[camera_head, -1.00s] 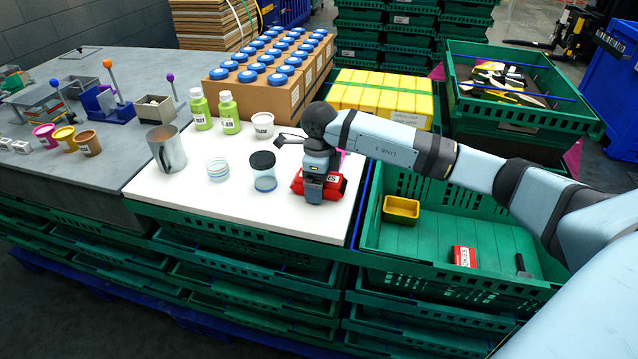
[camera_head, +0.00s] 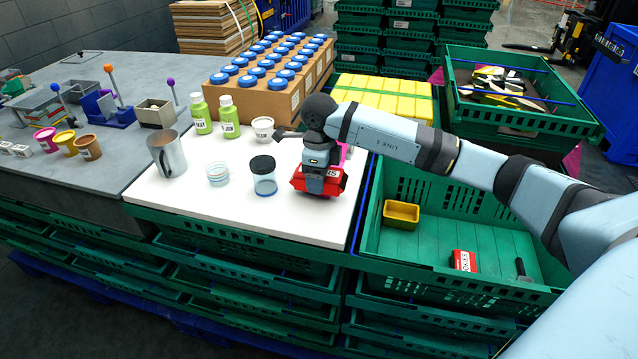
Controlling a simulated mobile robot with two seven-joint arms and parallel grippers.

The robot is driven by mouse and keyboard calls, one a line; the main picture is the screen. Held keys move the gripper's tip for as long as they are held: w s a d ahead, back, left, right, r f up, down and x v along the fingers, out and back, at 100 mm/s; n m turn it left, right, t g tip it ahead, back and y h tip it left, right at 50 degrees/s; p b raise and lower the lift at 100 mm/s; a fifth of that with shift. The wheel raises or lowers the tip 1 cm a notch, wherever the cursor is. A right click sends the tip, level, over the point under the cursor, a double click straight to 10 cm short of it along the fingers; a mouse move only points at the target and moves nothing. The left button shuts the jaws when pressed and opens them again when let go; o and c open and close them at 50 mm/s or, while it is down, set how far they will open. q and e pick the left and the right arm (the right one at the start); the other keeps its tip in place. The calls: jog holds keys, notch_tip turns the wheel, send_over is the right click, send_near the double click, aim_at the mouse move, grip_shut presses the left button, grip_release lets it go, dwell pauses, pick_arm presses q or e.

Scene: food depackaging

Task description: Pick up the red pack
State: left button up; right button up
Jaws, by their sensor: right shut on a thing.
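A red pack (camera_head: 300,182) with a white label is in my right gripper (camera_head: 320,186), over the right part of the white board (camera_head: 240,222). The gripper points down and is shut on the pack, hiding its middle. The pack seems just clear of the board, though the gap is hard to see. A second red pack (camera_head: 463,261) with white lettering lies in the green crate at the right. My left gripper is not in view.
A black-lidded jar (camera_head: 264,177), a clear dish (camera_head: 217,174), a metal pitcher (camera_head: 167,155), green bottles (camera_head: 228,118) and a white cup (camera_head: 263,127) stand on the board. The green crate (camera_head: 400,268) also holds a yellow tray (camera_head: 401,213).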

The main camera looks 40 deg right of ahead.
notch_tip(320, 180, up, 17)
